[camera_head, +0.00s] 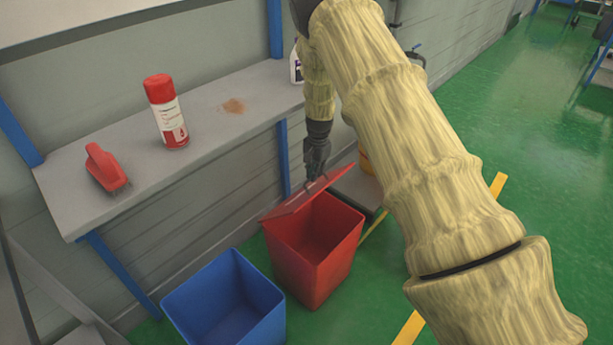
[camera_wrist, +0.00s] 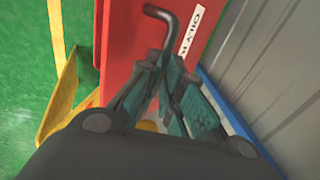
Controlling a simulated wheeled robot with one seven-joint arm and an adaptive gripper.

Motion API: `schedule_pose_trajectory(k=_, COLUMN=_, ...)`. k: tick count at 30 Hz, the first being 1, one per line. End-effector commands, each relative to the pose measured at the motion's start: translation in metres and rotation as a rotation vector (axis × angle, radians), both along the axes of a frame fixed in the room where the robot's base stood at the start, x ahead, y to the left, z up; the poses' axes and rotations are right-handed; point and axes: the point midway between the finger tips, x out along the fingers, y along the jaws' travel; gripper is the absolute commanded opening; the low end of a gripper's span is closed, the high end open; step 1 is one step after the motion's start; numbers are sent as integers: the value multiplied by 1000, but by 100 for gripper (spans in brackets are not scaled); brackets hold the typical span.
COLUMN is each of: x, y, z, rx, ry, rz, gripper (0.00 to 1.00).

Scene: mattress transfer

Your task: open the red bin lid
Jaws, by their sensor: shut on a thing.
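The red bin (camera_head: 315,250) stands on the green floor in front of the shelf, and its dark inside shows from above. Its red lid (camera_head: 305,194) is raised and tilted, hinged along the bin's far side. My gripper (camera_head: 316,178) is at the lid's upper edge, reaching down from above. In the wrist view, my gripper (camera_wrist: 165,75) is shut on the dark bent lid handle (camera_wrist: 160,14). The lid (camera_wrist: 135,35) fills the middle there, with a white label (camera_wrist: 192,32) beside the handle. The fingers hide part of the handle.
A blue open bin (camera_head: 225,305) stands left of the red one. The grey shelf (camera_head: 215,125) holds a red-capped spray can (camera_head: 167,112), a red-handled brush (camera_head: 106,168) and a white bottle (camera_head: 296,65). Something yellow (camera_head: 366,160) stands behind the bin. Green floor lies open at right.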

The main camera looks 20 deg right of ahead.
Motion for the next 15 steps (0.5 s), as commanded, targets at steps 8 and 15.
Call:
schedule_pose_trajectory(k=8, x=0, y=-2, z=-9, rx=7, ry=0, rz=-14, gripper=0)
schedule_pose_trajectory(k=15, x=0, y=-2, z=-10, rx=7, ry=0, rz=-15, gripper=0)
